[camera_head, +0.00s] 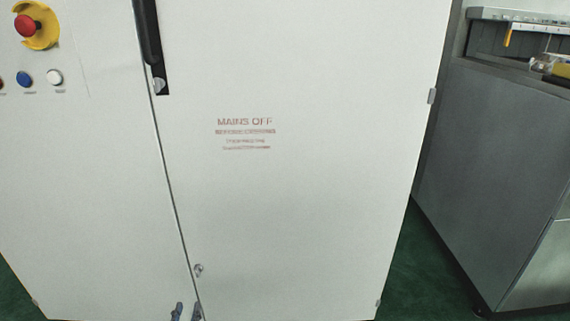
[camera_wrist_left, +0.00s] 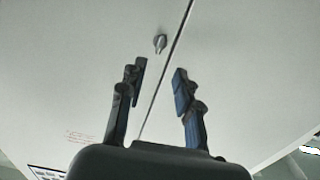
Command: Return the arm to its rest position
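My left gripper (camera_head: 187,311) shows only by its fingertips at the bottom edge of the head view, in front of the white cabinet (camera_head: 310,210). In the left wrist view the left gripper (camera_wrist_left: 159,85) has its two dark fingers apart with nothing between them. A small metal lock (camera_wrist_left: 160,43) on the cabinet front lies just beyond the fingertips there, apart from them. The same lock (camera_head: 198,270) shows above the fingertips in the head view. The rest of my left arm is hidden, and my right gripper is not in view.
The cabinet carries a black door handle (camera_head: 149,45), a red emergency button (camera_head: 25,25) on yellow, and blue (camera_head: 24,78) and white (camera_head: 55,77) buttons. A grey workbench (camera_head: 490,160) stands at the right. Green floor (camera_head: 425,270) shows between them.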

